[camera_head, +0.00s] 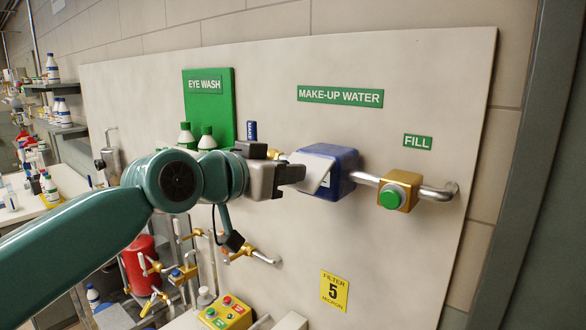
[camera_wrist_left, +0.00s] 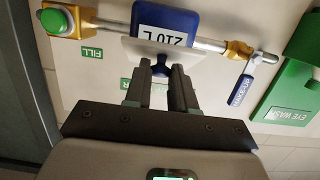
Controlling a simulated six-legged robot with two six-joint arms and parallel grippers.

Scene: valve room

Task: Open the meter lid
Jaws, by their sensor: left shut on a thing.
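The make-up water meter (camera_head: 342,163) is a blue box on the pipe under the MAKE-UP WATER sign. Its white lid (camera_head: 313,170) stands tilted out from the meter's front, partly open. In the left wrist view the white lid (camera_wrist_left: 138,48) lies across the picture in front of the blue meter (camera_wrist_left: 188,20), whose face reads "210 L". My left gripper (camera_head: 290,175) is at the lid. In the left wrist view its fingers (camera_wrist_left: 158,88) are closed around the blue knob (camera_wrist_left: 160,67) on the lid. My right gripper is in neither view.
A green FILL button (camera_head: 391,198) on a brass block sits right of the meter. Green-capped bottles (camera_head: 207,139) stand at the eye-wash board (camera_head: 222,98) behind my arm. Brass taps (camera_head: 240,250) and a yellow button box (camera_head: 226,313) are below. The panel right of the button is clear.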

